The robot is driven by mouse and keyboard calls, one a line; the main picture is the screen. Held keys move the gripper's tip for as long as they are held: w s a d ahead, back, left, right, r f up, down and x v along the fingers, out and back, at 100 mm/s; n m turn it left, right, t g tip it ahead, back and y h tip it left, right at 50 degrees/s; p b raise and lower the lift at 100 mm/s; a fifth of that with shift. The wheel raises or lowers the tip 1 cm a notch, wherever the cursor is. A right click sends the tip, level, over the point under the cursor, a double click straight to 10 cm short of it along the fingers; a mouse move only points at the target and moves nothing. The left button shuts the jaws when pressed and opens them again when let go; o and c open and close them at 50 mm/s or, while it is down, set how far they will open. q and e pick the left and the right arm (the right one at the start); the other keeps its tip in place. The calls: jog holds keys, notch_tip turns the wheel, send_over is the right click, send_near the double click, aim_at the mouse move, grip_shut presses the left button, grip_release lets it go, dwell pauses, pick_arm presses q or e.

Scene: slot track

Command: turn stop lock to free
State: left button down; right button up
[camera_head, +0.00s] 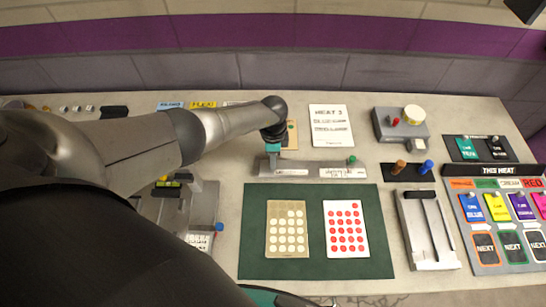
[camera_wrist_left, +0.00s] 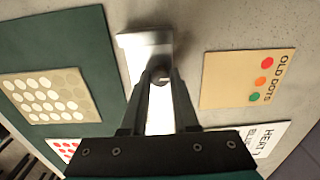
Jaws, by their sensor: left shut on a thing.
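A low grey metal bar (camera_head: 314,169) with white labels stands behind the green mat, a green knob at its right end. In the left wrist view the gripper (camera_wrist_left: 160,84) is shut on a small dark knob (camera_wrist_left: 160,72) on the bar's bright metal end (camera_wrist_left: 146,47). This knob seems to be the stop lock; its setting cannot be read. My right gripper is out of view.
The green mat (camera_head: 260,199) carries a beige card and a white card of red dots. An old dots card (camera_wrist_left: 248,78) lies beside the bar.

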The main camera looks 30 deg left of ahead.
pick_arm(q)
jog(key=c, duration=0.7)
grip_release()
notch_tip(320, 180, up, 6)
jog(key=p, duration=0.2)
jog(key=shift+a+f+p, duration=0.1)
jog(key=shift+f+p, duration=0.05)
jog(key=shift+p, duration=0.25)
jog(key=shift+r+p, duration=0.65)
jog(key=shift+r, duration=4.15)
jog(key=shift+s+f, duration=0.1)
